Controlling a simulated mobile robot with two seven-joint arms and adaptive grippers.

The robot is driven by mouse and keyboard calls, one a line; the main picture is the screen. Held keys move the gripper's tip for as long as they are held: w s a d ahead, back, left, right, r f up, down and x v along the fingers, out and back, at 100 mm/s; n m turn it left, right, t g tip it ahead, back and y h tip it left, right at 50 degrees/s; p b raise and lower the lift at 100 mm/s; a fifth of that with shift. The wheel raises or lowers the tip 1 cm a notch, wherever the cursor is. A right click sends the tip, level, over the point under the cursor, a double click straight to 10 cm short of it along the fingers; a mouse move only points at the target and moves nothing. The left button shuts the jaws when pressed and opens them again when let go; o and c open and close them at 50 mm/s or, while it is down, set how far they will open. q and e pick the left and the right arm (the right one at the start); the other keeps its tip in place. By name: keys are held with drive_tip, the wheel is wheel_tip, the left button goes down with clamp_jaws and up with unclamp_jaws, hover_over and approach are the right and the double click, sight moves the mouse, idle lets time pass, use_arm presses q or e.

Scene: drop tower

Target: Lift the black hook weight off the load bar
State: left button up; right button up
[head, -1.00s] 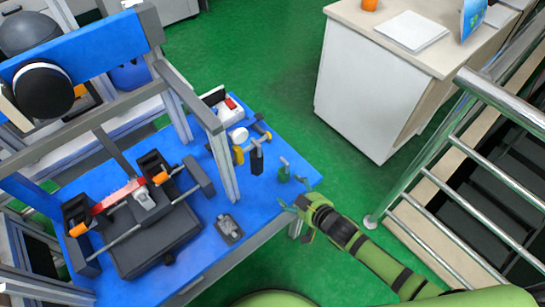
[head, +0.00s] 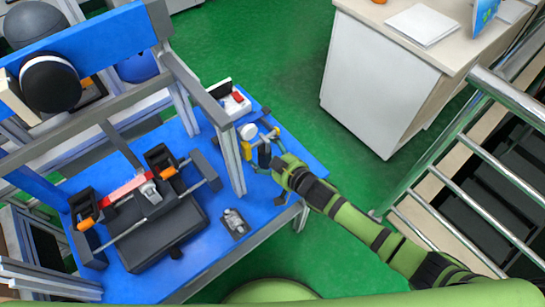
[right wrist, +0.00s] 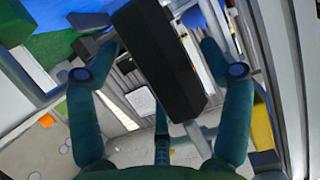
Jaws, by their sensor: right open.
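The black hook weight (head: 264,152) hangs at the right part of the blue table, beside a bar with yellow ends (head: 268,136), which looks like the load bar. My right gripper (head: 266,163) is at the weight, partly covering it in the head view. In the right wrist view the weight is a large dark block (right wrist: 160,60) between the two spread fingers of the open gripper (right wrist: 157,52). Gaps show on both sides of the block, so I see no grip on it. The hook's contact with the bar is hidden. My left gripper is not in view.
A grey frame post (head: 231,160) stands close left of the weight. A black rig (head: 160,225) and a small grey part (head: 234,222) are on the blue table (head: 262,205). A white box with red (head: 236,102) is behind. A metal railing (head: 450,145) is at right.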

sight(266, 144)
clamp_jaws()
drive_tip(key=shift+w+a+r, duration=0.1)
drive_tip(key=shift+r, duration=0.15)
drive_tip(key=shift+r+p, duration=0.6)
drive_tip(key=shift+p, duration=0.15)
drive_tip(key=shift+r+p, duration=0.3)
drive_tip(key=shift+r, duration=0.1)
drive_tip(key=shift+r+p, duration=1)
drive_tip(key=shift+p, duration=0.05)
